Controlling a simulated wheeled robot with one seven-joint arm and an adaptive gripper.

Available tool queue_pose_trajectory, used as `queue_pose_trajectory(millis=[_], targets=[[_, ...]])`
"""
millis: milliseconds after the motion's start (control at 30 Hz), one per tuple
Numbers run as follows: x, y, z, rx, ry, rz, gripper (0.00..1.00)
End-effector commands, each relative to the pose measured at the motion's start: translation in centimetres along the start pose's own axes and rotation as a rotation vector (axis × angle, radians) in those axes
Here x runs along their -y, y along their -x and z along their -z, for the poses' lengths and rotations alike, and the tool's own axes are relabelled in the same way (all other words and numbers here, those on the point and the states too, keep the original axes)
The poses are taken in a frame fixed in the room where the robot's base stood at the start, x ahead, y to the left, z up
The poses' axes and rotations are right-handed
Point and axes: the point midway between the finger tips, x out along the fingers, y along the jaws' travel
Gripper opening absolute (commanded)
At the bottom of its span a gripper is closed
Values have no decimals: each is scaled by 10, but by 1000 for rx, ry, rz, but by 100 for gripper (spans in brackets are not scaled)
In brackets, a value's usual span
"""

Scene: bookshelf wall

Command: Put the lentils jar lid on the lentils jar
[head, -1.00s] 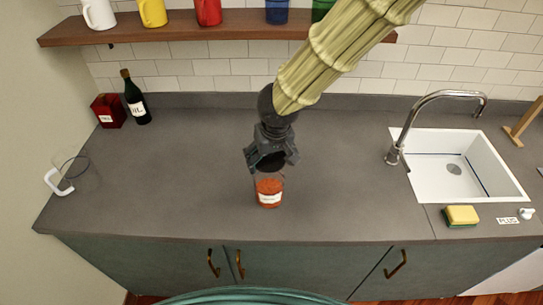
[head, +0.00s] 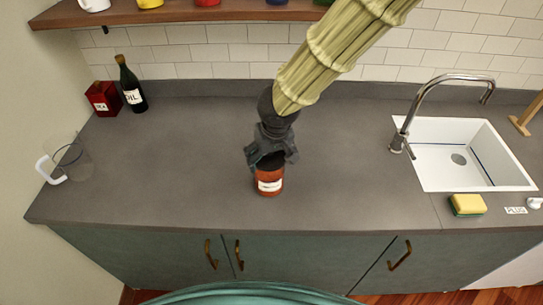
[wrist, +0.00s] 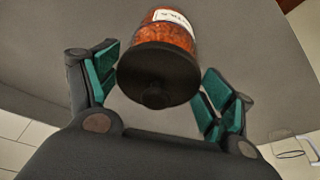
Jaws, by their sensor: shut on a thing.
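The lentils jar (head: 269,186) is a clear jar of orange-red lentils with a white label. It stands upright on the counter below my gripper (head: 272,160). The black round lid with a knob (wrist: 158,75) lies between the green finger pads of my gripper (wrist: 160,85) in the wrist view, and my gripper is shut on it. The lid covers the mouth of the lentils jar (wrist: 172,38) as seen from the wrist. It looks to be at the rim, but whether it is fully seated cannot be told. In the head view my fingers hide most of the lid.
A glass pitcher with a white handle (head: 73,158), an oil bottle (head: 130,88) and a red box (head: 103,98) stand at the left. A sink (head: 430,172) with a faucet (head: 402,135) and a yellow sponge (head: 467,204) are at the right. The counter around the jar is clear.

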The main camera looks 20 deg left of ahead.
Motion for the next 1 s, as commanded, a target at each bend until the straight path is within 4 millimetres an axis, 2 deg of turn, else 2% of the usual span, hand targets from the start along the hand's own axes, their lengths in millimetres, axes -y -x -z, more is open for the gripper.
queue_pose_trajectory(millis=[267, 300, 367, 400, 800, 1000], targets=[[0, 0, 0, 0, 0, 0, 54], [0, 0, 0, 0, 0, 0, 87], [0, 0, 0, 0, 0, 0, 98], [0, 0, 0, 0, 0, 0, 100], [0, 2, 0, 0, 0, 0, 100], [-1, 22, 1, -3, -2, -1, 100]])
